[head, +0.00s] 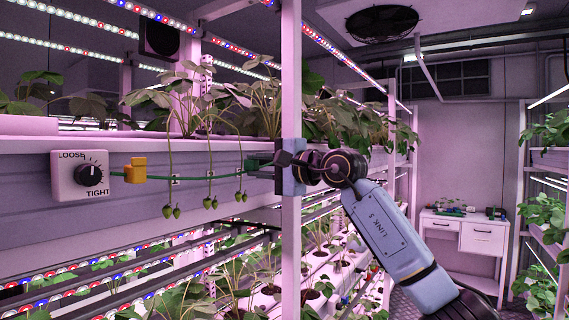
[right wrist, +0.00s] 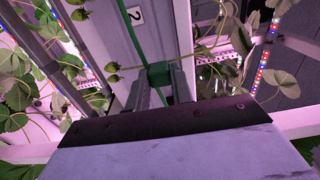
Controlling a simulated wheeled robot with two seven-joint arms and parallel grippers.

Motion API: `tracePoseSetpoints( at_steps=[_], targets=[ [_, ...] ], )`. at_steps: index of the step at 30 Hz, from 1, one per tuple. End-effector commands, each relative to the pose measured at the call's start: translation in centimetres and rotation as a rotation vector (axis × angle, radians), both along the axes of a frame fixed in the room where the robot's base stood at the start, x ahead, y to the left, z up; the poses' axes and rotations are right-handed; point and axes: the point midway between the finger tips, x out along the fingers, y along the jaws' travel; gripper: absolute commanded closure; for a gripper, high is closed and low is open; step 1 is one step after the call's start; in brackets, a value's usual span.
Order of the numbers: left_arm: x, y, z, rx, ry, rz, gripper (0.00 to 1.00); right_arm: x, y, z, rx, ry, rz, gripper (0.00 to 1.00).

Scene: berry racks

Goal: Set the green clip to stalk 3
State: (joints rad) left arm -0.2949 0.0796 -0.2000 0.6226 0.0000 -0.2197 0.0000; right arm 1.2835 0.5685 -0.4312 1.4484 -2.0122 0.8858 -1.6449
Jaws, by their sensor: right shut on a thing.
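A green wire (head: 200,178) runs along the rack's front from the dial box. The green clip (right wrist: 158,74) is on the wire and sits between the fingers of my right gripper (right wrist: 158,92), which is shut on it. In the head view my right gripper (head: 264,162) is at the wire's right end, beside the rightmost hanging stalk (head: 240,150), partly behind a post. The tag with number 2 (right wrist: 135,15) shows in the right wrist view. I cannot read a tag for stalk 3. An orange clip (head: 135,170) sits on the wire at the left. My left gripper is not in view.
The dial box (head: 80,174) is marked LOOSE and TIGHT. Several green berries (head: 172,211) hang on thin stalks below the wire. A rack post (head: 291,100) stands close to my right gripper. A white desk (head: 463,232) stands at the back right.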

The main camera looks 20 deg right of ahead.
Motion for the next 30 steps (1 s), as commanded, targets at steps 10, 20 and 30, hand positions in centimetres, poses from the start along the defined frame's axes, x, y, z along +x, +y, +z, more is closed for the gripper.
tracePoseSetpoints(
  at_steps=[10, 20, 30],
  targets=[
    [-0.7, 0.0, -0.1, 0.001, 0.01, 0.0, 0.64, -0.1, -0.1, -0.1, 0.0, 0.002, 0.001, 0.62],
    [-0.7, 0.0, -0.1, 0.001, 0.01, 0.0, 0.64, -0.2, -0.2, 0.0, 0.001, 0.001, 0.0, 0.55],
    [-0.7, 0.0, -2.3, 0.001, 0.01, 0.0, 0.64, -4.5, -3.0, -0.4, -0.002, -0.003, -0.005, 0.55]
  ],
)
